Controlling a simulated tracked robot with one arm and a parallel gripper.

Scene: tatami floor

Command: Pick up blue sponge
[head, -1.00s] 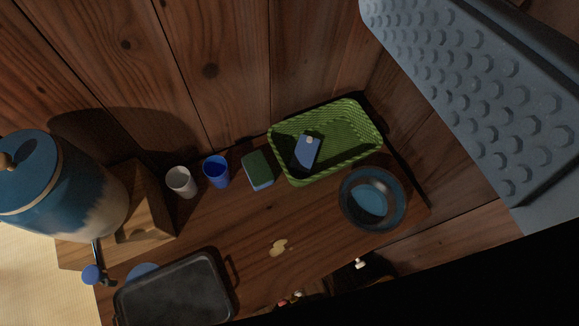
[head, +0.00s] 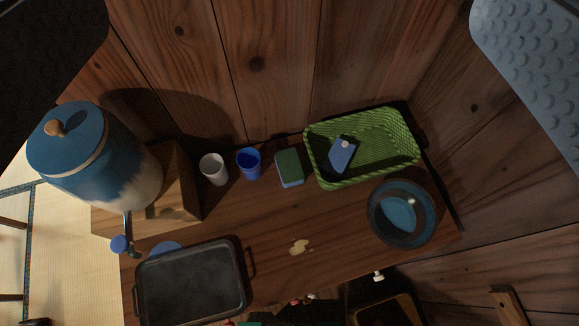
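A sponge (head: 289,168) with a green top and a blue lower layer stands on the wooden counter, between the blue cup and the green basket. It is the only sponge-like block I can make out, and much of its blue part is hidden under the green. My gripper (head: 300,75) shows as two wide-apart fingers, a dark one in the top left corner and a grey-blue studded one in the top right corner. It is open, with nothing between the fingers, and is apart from the sponge.
A green basket (head: 318,172) holding a blue item (head: 342,154) stands right of the sponge. A blue cup (head: 249,164) and white cup (head: 214,169) stand left. A wooden wall rises behind.

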